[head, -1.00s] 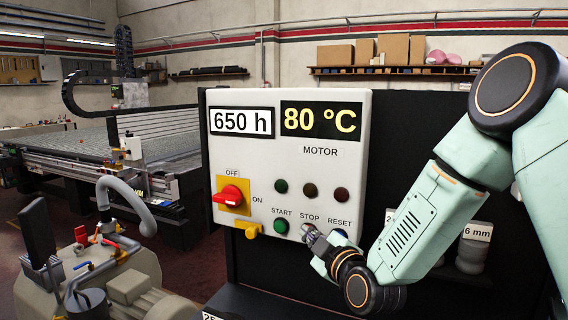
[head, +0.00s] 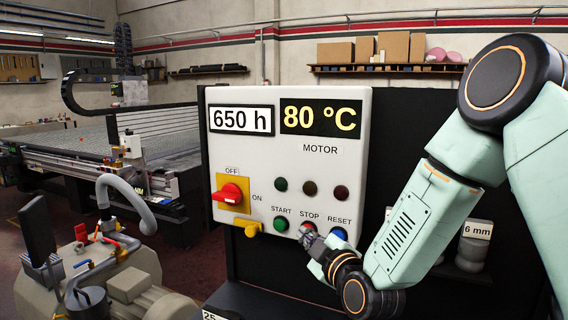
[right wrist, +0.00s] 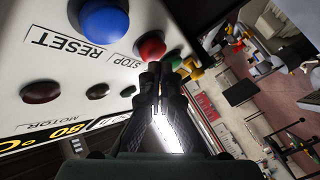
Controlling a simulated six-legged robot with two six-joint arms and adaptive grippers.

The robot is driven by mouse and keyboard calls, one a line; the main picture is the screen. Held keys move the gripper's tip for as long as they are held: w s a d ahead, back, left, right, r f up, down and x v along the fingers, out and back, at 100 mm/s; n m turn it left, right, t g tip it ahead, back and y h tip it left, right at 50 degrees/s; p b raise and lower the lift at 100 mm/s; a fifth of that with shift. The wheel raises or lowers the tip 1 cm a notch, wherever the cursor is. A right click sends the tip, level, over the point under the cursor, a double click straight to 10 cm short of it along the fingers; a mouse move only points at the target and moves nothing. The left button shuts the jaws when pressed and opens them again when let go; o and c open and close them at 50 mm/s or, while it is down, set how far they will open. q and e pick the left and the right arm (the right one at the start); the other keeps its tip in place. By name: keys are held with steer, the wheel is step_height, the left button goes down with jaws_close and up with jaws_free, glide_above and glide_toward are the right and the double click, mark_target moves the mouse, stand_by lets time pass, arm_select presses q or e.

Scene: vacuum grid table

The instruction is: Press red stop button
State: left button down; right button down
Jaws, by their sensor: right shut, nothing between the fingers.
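The red stop button (head: 309,226) sits under the STOP label on the white control panel, between the green start button (head: 281,224) and the blue reset button (head: 338,234). My right gripper (head: 306,238) is shut and empty, with its tips just at the lower edge of the stop button and partly covering it. In the right wrist view the red button (right wrist: 150,46) shows whole, just beyond the closed fingertips (right wrist: 161,72). I cannot tell whether the tips touch it. My left gripper is not in view.
A red rotary switch (head: 229,194) on a yellow plate is at the panel's left, with a yellow part (head: 246,227) below. Dark indicator lamps sit above the buttons. A pump (head: 120,285) stands at lower left; a grid table (head: 80,140) lies behind.

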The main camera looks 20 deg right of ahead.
steer(key=s+a, duration=0.3)
steer(key=shift+s+a+b, duration=0.1)
steer(key=shift+a+b, duration=0.2)
steer(key=shift+b, duration=0.1)
steer(key=shift+f, duration=0.1)
stand_by(0.7)
